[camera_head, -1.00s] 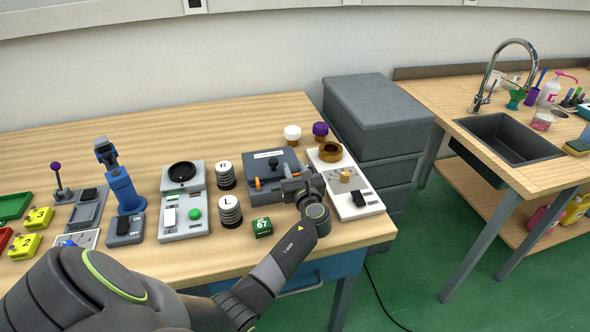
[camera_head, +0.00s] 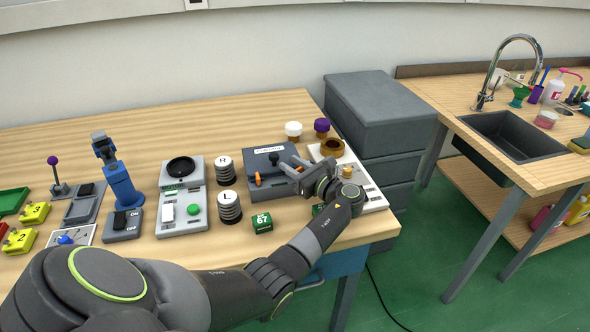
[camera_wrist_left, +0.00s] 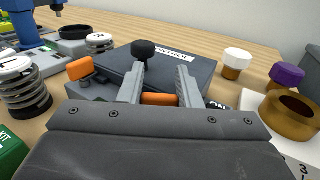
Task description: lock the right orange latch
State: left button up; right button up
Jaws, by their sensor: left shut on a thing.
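A dark grey-blue box (camera_head: 253,160) with a white label and a black knob (camera_head: 274,159) sits on the wooden table. Its left orange latch (camera_head: 258,180) is at the front left and also shows in the left wrist view (camera_wrist_left: 80,68). The right orange latch (camera_wrist_left: 158,99) shows as a short horizontal bar between my fingers. My left gripper (camera_head: 290,165) is at the box's front right. In the wrist view the left gripper (camera_wrist_left: 159,92) is shut on the right latch. The latch's lower part is hidden behind the hand. My right gripper is out of view.
Black-and-white cylinders (camera_head: 230,207) and a green block (camera_head: 262,222) stand left of the arm. A brown ring (camera_head: 332,148) on a white panel is at the right. White-capped (camera_head: 293,130) and purple-capped (camera_head: 322,126) bottles stand behind it.

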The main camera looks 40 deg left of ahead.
pick_arm(q)
jog(key=n+g+b, duration=0.1)
jog(key=g, duration=0.1)
jog(key=n+g+b, duration=0.2)
jog(key=g, duration=0.1)
jog(key=shift+s+f+n+g, duration=0.2)
jog(key=shift+f+n+g, duration=0.05)
jog(key=shift+n+g, duration=0.05)
jog(key=n+g+b, duration=0.2)
jog(key=g+b, duration=0.1)
jog(key=shift+s+r+g+h, duration=0.1)
jog(key=shift+s+g+h, duration=0.2)
jog(key=shift+n+b, duration=0.3)
jog(key=shift+b, duration=0.05)
jog(key=o, duration=0.6)
jog(key=shift+o, duration=0.5)
jog(key=shift+r, duration=0.1)
